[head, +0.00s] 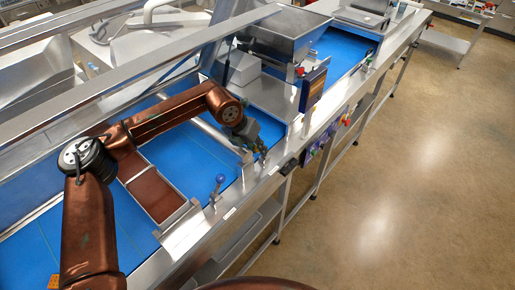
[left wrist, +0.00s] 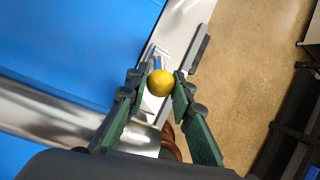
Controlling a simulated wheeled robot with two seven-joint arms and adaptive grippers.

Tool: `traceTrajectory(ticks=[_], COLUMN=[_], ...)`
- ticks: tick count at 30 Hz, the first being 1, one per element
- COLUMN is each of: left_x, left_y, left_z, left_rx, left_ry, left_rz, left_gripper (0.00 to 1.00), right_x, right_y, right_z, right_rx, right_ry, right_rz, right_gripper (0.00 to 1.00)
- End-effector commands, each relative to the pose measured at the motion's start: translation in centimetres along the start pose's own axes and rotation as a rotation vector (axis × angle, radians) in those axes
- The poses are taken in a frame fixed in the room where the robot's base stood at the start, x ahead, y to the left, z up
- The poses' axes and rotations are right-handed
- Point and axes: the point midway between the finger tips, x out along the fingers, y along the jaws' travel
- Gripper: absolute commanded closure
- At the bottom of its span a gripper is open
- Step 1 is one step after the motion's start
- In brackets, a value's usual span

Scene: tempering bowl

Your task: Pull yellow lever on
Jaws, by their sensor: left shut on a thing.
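The yellow lever's round knob (left wrist: 160,83) shows in the middle of the left wrist view, between my left gripper's two green-padded fingers. My left gripper (left wrist: 158,88) is shut on this knob. In the head view my left gripper (head: 262,156) is at the metal front rail of the conveyor line, and it largely hides the yellow lever there. The lever's stem and its exact tilt are hidden behind the knob and fingers. My right gripper is in neither view.
A blue-knobbed lever (head: 219,180) stands on the same rail, nearer to me. A dark blue panel (head: 313,89) and several small coloured controls (head: 346,118) are farther along. The blue belt (head: 198,160) lies left of the rail. The floor (head: 405,170) at right is clear.

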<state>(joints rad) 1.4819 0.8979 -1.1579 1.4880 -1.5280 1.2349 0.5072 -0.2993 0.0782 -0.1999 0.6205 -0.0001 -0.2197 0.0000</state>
Motion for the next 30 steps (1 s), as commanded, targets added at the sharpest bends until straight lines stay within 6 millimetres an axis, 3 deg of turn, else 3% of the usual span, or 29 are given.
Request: traceTrajectory(ticks=[8, 21, 30], left_x=[-0.3, -0.2, 0.2], left_y=[-0.2, -0.8, -0.9], left_z=[0.6, 2.5, 3.2], left_rx=[-0.007, -0.034, -0.046], left_ry=[0.059, 0.313, 0.428], left_rz=[0.016, 0.085, 0.114], left_gripper=[1.0, 1.0, 1.0], right_x=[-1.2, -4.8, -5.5], right_y=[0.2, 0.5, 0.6], right_z=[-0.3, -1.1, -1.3], right_rx=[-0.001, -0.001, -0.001], right_ry=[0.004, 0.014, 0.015], right_rz=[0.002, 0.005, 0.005], right_gripper=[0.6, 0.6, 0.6])
